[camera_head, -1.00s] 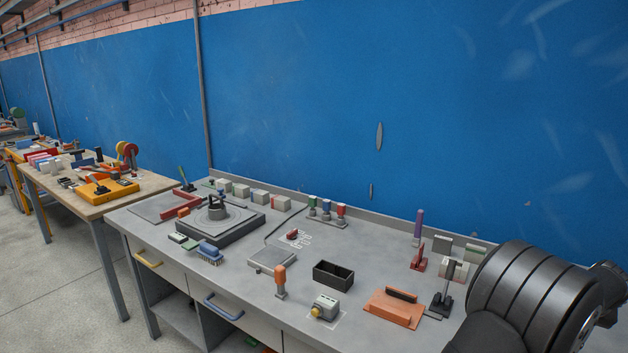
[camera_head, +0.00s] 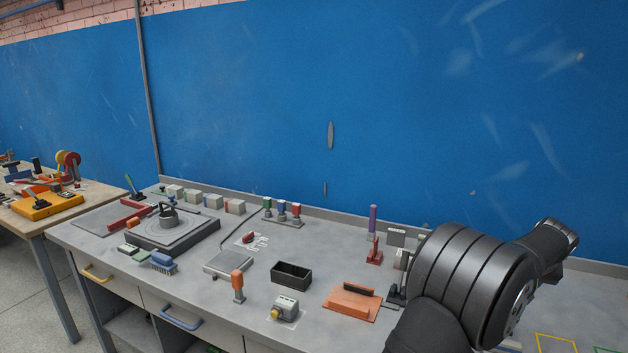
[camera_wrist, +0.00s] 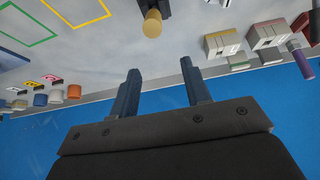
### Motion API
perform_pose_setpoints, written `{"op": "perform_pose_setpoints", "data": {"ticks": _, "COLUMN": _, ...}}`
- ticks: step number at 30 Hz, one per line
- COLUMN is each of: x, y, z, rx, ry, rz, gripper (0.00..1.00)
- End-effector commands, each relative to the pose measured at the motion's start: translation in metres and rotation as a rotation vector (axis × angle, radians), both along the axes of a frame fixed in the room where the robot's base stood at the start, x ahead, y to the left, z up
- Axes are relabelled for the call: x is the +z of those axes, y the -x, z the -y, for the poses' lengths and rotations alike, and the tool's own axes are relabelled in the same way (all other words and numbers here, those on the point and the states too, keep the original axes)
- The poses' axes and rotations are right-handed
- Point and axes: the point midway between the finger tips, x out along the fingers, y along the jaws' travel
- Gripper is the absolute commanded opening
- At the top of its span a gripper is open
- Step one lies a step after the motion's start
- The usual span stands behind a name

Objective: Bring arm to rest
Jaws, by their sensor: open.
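My gripper (camera_wrist: 160,82) shows in the wrist view with its two dark fingers well apart and nothing between them. The fingers point toward the grey bench top (camera_wrist: 115,50), with the blue wall (camera_wrist: 200,125) behind them. A dark holder with a tan knob (camera_wrist: 152,22) is beyond the fingertips, apart from them. In the head view my dark arm (camera_head: 460,275) rises at the right over the grey bench (camera_head: 330,335). My fingers cannot be made out in that view.
The bench carries an orange block (camera_head: 352,302), a black open box (camera_head: 291,273), a grey box with a yellow button (camera_head: 285,307), an orange-handled tool (camera_head: 238,285) and a round turntable (camera_head: 170,228). Yellow (camera_head: 555,343) and green outlines mark clear bench at the right.

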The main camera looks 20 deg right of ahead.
Motion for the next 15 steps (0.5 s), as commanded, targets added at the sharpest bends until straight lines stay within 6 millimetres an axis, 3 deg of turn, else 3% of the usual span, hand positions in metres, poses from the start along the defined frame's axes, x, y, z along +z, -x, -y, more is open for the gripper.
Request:
{"op": "perform_pose_setpoints", "data": {"ticks": 6, "x": 0.015, "y": 0.000, "z": 0.000, "rx": -0.001, "ry": 0.000, "rz": 0.000, "gripper": 0.44}}
{"op": "perform_pose_setpoints", "data": {"ticks": 15, "x": 0.016, "y": 0.000, "z": 0.000, "rx": 0.000, "ry": -0.002, "rz": 0.000, "gripper": 0.44}}
